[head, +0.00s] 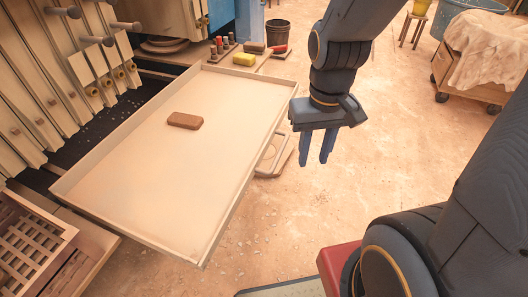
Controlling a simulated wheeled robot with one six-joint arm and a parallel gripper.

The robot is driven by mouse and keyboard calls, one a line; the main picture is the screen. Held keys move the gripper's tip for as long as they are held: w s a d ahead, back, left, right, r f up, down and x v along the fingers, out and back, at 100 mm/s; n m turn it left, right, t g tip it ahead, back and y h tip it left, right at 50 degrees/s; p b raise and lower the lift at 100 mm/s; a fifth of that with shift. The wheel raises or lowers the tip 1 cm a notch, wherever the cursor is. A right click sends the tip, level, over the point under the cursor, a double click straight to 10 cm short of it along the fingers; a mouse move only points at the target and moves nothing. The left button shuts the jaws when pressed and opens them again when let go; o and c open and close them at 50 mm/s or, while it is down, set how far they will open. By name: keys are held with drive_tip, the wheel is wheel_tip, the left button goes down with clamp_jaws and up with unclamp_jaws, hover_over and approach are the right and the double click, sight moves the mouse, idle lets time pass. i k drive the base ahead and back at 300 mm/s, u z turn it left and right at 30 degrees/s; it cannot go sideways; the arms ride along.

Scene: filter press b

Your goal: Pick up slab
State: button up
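A small reddish-brown slab (184,121) with rounded corners lies flat on the large shallow beige tray (140,185), a little above its middle. My gripper (315,163) hangs to the right of the tray, outside its right rim, with two blue fingers pointing down. A gap shows between the fingers, and nothing is held in it. The gripper is well apart from the slab, and nothing covers the slab.
The tray has raised rims on its sides. The filter press plates (70,60) stand at the left. A wooden slatted crate (30,245) is at the lower left. A yellow block (243,59) sits beyond the tray.

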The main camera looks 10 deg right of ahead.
sight(183, 120)
drive_tip(key=z, duration=0.35)
drive_tip(key=k, duration=0.5)
drive_tip(key=z, duration=0.85)
drive_tip(key=i, duration=1.15)
drive_tip(key=u, duration=1.05)
drive_tip(key=i, duration=0.8)
drive_tip(key=u, duration=1)
drive_tip(key=i, duration=0.2)
drive_tip(key=u, duration=0.25)
